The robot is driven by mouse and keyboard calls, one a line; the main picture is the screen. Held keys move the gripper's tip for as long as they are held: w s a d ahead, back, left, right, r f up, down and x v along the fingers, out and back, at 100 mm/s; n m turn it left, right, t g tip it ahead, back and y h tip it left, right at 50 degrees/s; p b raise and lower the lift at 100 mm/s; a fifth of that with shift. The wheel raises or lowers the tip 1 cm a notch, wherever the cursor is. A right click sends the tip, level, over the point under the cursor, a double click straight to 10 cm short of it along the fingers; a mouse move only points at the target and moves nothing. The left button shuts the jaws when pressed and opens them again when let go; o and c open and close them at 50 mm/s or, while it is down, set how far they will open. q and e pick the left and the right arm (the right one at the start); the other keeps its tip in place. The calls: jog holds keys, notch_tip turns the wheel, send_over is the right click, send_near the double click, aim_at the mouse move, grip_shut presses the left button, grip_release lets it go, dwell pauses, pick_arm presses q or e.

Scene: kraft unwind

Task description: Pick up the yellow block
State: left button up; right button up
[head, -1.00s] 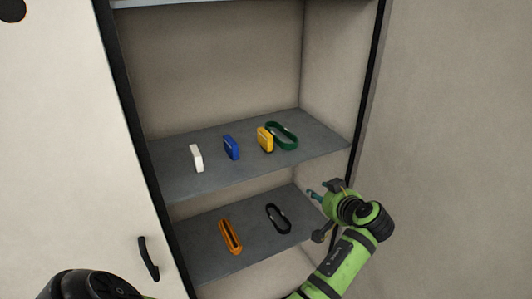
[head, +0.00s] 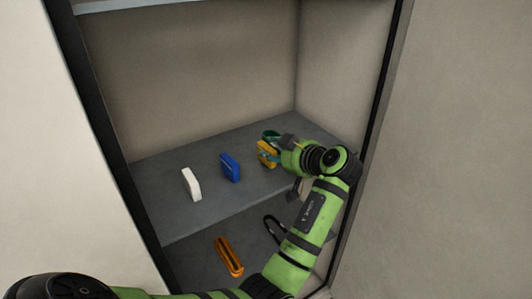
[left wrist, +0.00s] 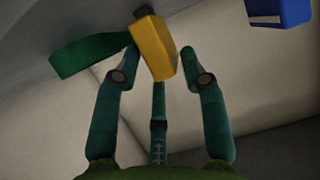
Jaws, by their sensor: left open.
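The yellow block (head: 267,149) stands on the upper grey shelf, right of the blue block. My left gripper (head: 273,146) reaches it from the right, and the hand partly hides the block. In the left wrist view the yellow block (left wrist: 153,50) shows at the tips of the open teal fingers (left wrist: 165,80). One finger is on each side of it, and a third finger is below it in the picture. I cannot tell whether any finger touches it. My right gripper is not in view.
The blue block (head: 230,167) and white block (head: 192,184) stand left on the same shelf (head: 215,212). A green loop (left wrist: 88,55) lies close beside the yellow block. An orange loop (head: 229,256) and a black loop (head: 270,226) lie on the lower shelf.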

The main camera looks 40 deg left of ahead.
aim_at(267, 149)
pick_arm(q)
jog(key=p+x, duration=0.1)
jog(key=x, duration=0.2)
jog(key=shift+a+f, duration=0.15)
jog(key=shift+a, duration=0.15)
jog(key=shift+w+a+f, duration=0.1)
jog(key=shift+c, duration=0.4)
grip_shut()
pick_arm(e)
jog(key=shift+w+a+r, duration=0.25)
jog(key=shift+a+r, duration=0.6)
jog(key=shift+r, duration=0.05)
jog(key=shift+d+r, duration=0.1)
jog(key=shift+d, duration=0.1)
